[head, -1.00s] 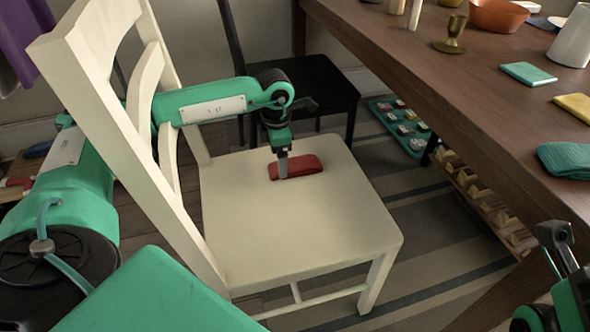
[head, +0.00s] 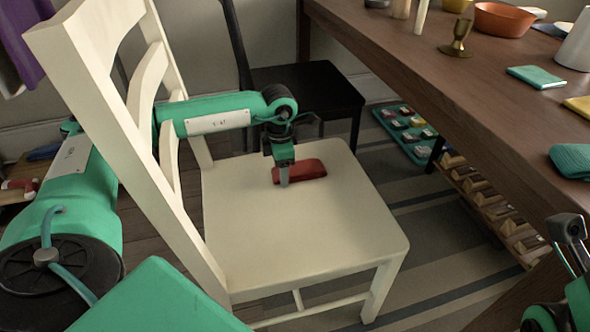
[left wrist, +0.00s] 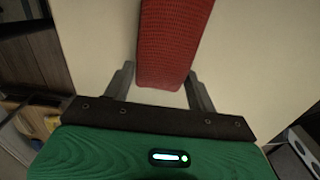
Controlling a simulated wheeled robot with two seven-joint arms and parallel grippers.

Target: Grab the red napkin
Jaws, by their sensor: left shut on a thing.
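The red napkin (head: 301,171) is a folded, textured strip on the seat of the white chair (head: 300,230). In the left wrist view the napkin (left wrist: 172,45) runs up from between the two fingers. My left gripper (head: 284,180) reaches through the chair's back and points down at the napkin's left end. In the left wrist view my left gripper (left wrist: 165,88) is shut on the napkin's near end. The napkin appears to be still at seat level. My right gripper (head: 568,245) is at the lower right edge, away from the napkin; its fingertips are not clear.
The chair's back (head: 120,130) stands around my left arm. A wooden table (head: 440,80) on the right holds an orange bowl (head: 499,18), a brass candle holder (head: 457,38) and folded cloths, one of them teal (head: 536,76). A black chair (head: 310,88) stands behind.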

